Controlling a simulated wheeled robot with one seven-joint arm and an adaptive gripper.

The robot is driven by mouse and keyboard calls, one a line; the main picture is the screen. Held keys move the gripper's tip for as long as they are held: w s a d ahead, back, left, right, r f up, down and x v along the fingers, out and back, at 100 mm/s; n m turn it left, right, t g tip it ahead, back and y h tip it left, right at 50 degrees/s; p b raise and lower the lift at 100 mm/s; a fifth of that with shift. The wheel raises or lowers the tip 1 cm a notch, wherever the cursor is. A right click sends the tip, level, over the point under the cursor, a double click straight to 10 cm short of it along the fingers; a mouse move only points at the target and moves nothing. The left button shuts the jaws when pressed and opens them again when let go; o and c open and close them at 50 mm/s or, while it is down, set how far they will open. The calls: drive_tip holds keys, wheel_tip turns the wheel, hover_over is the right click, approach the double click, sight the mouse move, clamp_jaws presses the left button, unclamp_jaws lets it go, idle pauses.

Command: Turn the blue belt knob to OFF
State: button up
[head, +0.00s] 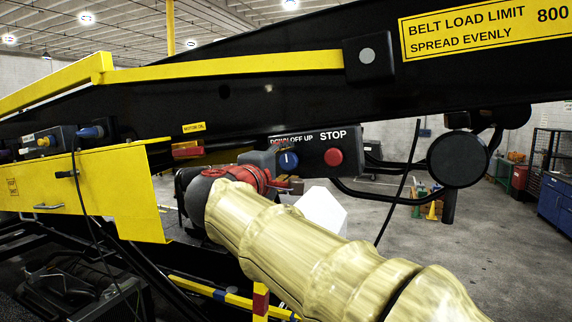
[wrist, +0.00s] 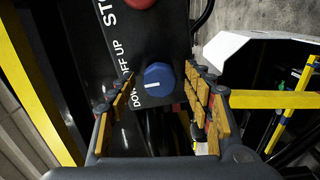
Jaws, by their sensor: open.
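The blue belt knob (head: 288,160) sits on a dark control panel (head: 312,155) under the words DOWN, OFF and UP. It also shows in the wrist view (wrist: 158,78), between my fingers. Its white mark looks about upright on the panel, towards the middle word, OFF. My gripper (wrist: 163,82) is open, with one finger on each side of the knob and a visible gap on both sides. I cannot tell how far the fingertips are from the panel face. In the head view my gripper (head: 283,182) is just below the knob, partly hidden by my arm.
A red STOP button (head: 333,157) is right of the knob on the same panel. The black beam (head: 240,100) runs above. A black bent bar (head: 375,195) passes below right. A white block-like object (head: 322,208) is behind my arm. Yellow panels (head: 90,195) stand left.

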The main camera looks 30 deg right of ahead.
drive_tip(key=v, duration=1.2)
idle(0.5)
